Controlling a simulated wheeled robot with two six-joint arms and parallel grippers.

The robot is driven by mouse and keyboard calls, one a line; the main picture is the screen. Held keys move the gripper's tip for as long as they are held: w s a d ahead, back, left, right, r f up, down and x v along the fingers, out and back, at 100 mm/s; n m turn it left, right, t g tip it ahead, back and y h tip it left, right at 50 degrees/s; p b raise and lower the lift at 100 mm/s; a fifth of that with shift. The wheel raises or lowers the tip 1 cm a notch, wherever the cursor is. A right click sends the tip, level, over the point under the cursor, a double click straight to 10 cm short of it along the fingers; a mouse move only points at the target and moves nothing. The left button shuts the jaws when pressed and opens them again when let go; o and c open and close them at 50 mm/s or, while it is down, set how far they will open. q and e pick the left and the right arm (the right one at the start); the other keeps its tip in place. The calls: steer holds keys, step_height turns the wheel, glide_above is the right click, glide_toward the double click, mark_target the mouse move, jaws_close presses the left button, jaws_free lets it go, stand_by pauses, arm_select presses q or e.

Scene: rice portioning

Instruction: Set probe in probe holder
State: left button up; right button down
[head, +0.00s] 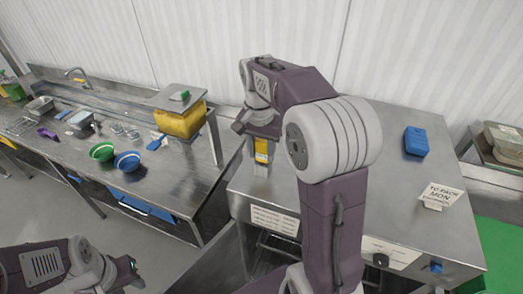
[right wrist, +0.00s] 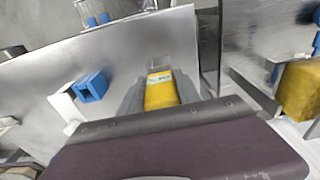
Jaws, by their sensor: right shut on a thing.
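My right gripper (head: 252,128) is over the left part of the steel counter. It is shut on the yellow probe (head: 262,150), which has a pale label and also shows between the fingers in the right wrist view (right wrist: 160,90). The lower end of the probe is hard to make out. A blue block (head: 415,141) stands on the counter at the right, apart from the probe. A blue block with a white part beside it (right wrist: 91,87) shows in the right wrist view. I cannot tell which thing is the probe holder. My left gripper (head: 132,272) is low at the left, its fingers unclear.
A white sign (head: 440,196) stands on the steel counter (head: 385,190). At the left, a raised steel shelf (head: 172,97) stands over a yellow block (head: 180,123). Green (head: 102,151) and blue (head: 127,161) bowls sit on the left bench. The counter's middle is partly hidden by my right arm.

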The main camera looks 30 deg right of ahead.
steer(key=shift+f, duration=0.45)
stand_by(0.9)
steer(key=shift+c, duration=1.4)
jaws_free()
step_height(320, 180, up, 8)
steer(key=p, duration=0.8)
steer(key=shift+r, duration=0.15)
